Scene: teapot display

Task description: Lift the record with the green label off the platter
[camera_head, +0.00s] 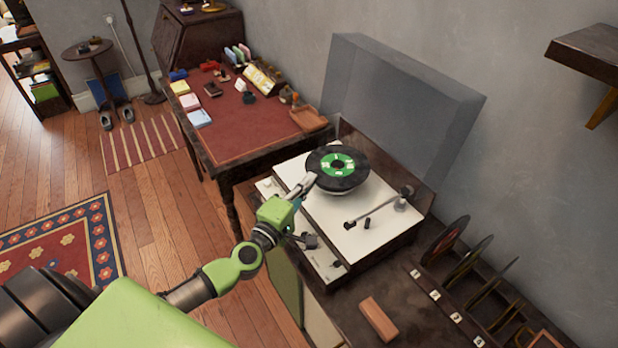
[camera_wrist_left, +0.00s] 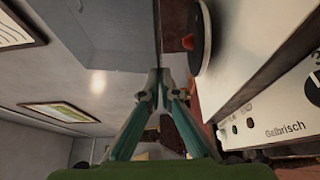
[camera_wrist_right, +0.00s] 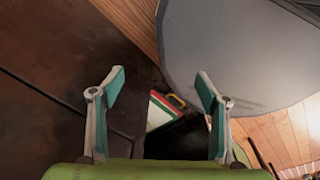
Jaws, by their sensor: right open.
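The black record with the green label (camera_head: 338,167) is over the turntable (camera_head: 350,235) in the head view, with the pale platter (camera_head: 352,194) showing below its near edge. My left gripper (camera_head: 309,182) is at the record's left edge. In the left wrist view its fingertips (camera_wrist_left: 160,72) are nearly together on a thin line that looks like the record edge-on. A gap shows between that line and the platter's dark-edged disc (camera_wrist_left: 205,45). My right gripper (camera_wrist_right: 160,85) is open and empty in the right wrist view, and is outside the head view.
A raised grey lid (camera_head: 400,105) stands behind the turntable. A rack of upright records (camera_head: 465,265) and a wooden block (camera_head: 378,319) are at the right front. A red-topped desk (camera_head: 245,125) adjoins at the back left. A wall shelf (camera_head: 590,55) juts out at upper right.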

